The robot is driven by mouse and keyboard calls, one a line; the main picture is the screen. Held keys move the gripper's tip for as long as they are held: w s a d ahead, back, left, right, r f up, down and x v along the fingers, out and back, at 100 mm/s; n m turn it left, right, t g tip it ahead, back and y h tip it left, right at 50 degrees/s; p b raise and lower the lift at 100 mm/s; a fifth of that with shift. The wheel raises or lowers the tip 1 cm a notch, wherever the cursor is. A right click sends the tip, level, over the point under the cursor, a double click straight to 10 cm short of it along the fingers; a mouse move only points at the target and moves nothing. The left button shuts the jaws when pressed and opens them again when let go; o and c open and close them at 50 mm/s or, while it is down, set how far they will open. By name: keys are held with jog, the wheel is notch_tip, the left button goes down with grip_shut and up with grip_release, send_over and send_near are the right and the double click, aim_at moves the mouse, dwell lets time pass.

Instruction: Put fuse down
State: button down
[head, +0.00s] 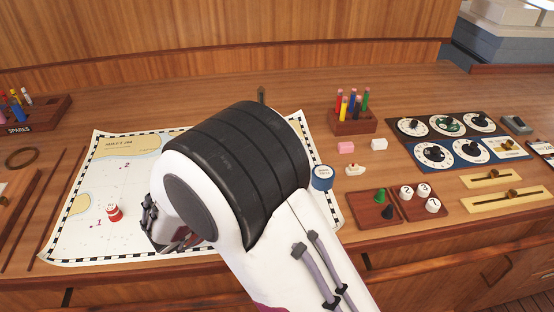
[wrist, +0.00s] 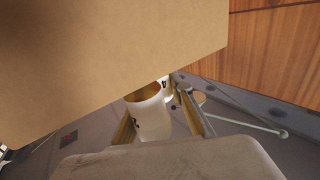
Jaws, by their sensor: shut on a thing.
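My gripper (head: 162,232) hangs over the front part of the chart (head: 125,215) in the head view, mostly hidden behind my own wrist. In the wrist view, its fingers (wrist: 160,108) are shut on a pale cylinder with a brass-coloured end, apparently the fuse (wrist: 150,118). The fuse is hidden in the head view, so I cannot tell its height there. A spares rack (head: 45,119) with several coloured fuses stands at the far left.
A red piece (head: 114,212) stands on the chart left of my gripper. A blue round piece (head: 322,178) is by the chart's right edge. Pen holder (head: 352,124), dial panels (head: 462,152) and sliders (head: 505,198) lie right. A large tan surface (wrist: 90,60) blocks much of the wrist view.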

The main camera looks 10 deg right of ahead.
jog(key=shift+f, duration=0.25)
jog(key=c, duration=1.8)
grip_release()
jog(key=shift+r, duration=0.2)
jog(key=shift+v, duration=6)
